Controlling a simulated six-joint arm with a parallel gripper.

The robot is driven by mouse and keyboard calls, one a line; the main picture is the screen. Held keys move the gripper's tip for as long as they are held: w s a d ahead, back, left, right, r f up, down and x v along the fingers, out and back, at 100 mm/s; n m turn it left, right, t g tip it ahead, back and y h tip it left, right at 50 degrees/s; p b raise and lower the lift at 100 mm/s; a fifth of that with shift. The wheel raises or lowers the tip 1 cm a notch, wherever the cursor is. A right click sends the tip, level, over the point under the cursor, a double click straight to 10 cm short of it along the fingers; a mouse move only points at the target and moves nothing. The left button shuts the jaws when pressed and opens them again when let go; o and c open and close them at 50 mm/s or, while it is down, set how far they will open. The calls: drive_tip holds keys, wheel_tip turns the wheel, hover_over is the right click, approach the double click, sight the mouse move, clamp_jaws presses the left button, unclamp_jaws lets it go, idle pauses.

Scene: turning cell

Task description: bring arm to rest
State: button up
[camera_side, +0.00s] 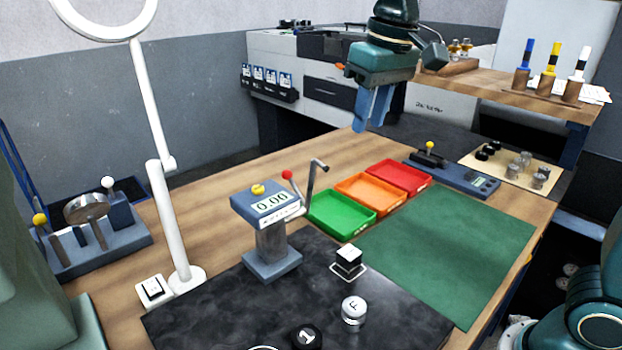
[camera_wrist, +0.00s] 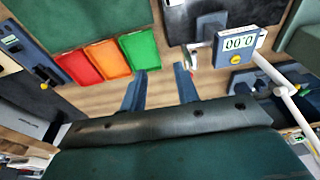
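My gripper (camera_side: 368,122) hangs in the air above the back of the wooden bench in the side view, fingers pointing down. Its two blue fingers also show in the wrist view (camera_wrist: 159,84), spread apart with bare bench between them and nothing held. In the side view the fingers overlap, so the gap shows little there. The fingertips are apart from the trays and bench.
Green (camera_side: 342,213), orange (camera_side: 370,193) and red (camera_side: 401,177) trays look empty beside the green mat (camera_side: 450,245). A gauge reading 0.00 (camera_side: 270,205) stands left of them. A white lamp (camera_side: 170,220) rises at left; a raised shelf (camera_side: 500,82) is behind.

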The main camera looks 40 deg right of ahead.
drive_tip(key=s+d+f+t, duration=0.1)
drive_tip(key=s+f, duration=0.2)
drive_tip(key=s, duration=0.3)
drive_tip(key=s+d+f+t, duration=0.1)
drive_tip(key=s+d+f, duration=0.1)
drive_tip(key=s, duration=0.5)
drive_tip(key=s+d+f+t, duration=0.1)
drive_tip(key=s+d+f, duration=0.1)
drive_tip(key=s+f, duration=0.2)
drive_tip(key=shift+s+d, duration=0.25)
drive_tip(key=shift+s, duration=1)
